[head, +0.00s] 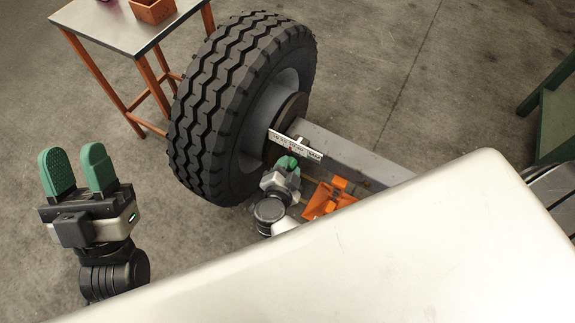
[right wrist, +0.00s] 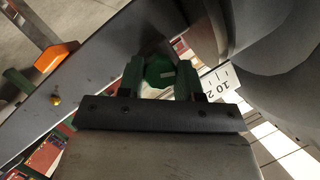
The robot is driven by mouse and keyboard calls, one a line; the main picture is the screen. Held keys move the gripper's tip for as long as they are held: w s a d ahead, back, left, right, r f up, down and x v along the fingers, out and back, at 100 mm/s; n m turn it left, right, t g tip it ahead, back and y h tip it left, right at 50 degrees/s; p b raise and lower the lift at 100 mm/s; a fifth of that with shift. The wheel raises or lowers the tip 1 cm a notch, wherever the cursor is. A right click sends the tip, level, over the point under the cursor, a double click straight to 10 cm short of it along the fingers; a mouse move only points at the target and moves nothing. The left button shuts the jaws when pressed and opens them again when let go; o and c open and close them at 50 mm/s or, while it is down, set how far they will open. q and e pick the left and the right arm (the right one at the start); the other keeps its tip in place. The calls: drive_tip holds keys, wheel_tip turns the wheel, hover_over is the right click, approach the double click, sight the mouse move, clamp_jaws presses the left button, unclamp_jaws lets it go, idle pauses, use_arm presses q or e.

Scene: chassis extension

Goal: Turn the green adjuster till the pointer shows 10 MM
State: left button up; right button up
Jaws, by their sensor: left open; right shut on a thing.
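The green adjuster (right wrist: 158,70) is a small knob with a pale mark on its face, between the fingers of my right gripper (right wrist: 160,80), which is shut on it. In the head view the right gripper (head: 286,167) is beside the axle beam, close to the wheel, and hides the adjuster. The white scale (head: 296,146) lies just above it, its figures too small to read. I cannot make out the pointer's reading. My left gripper (head: 77,170) is open and empty, off to the left.
A large black tyre (head: 215,100) stands beside the grey beam (head: 350,155). An orange part (head: 330,197) sits right of my right gripper. A metal-topped table (head: 115,28) with an orange bin (head: 153,10) stands at upper left. The floor around my left gripper is clear.

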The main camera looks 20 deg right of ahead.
drive_tip(key=shift+s+f+m+t, duration=0.1)
drive_tip(key=shift+m+t, duration=0.2)
drive_tip(key=shift+m, duration=0.5)
drive_tip(key=o, duration=0.9)
drive_tip(key=shift+t, duration=0.3)
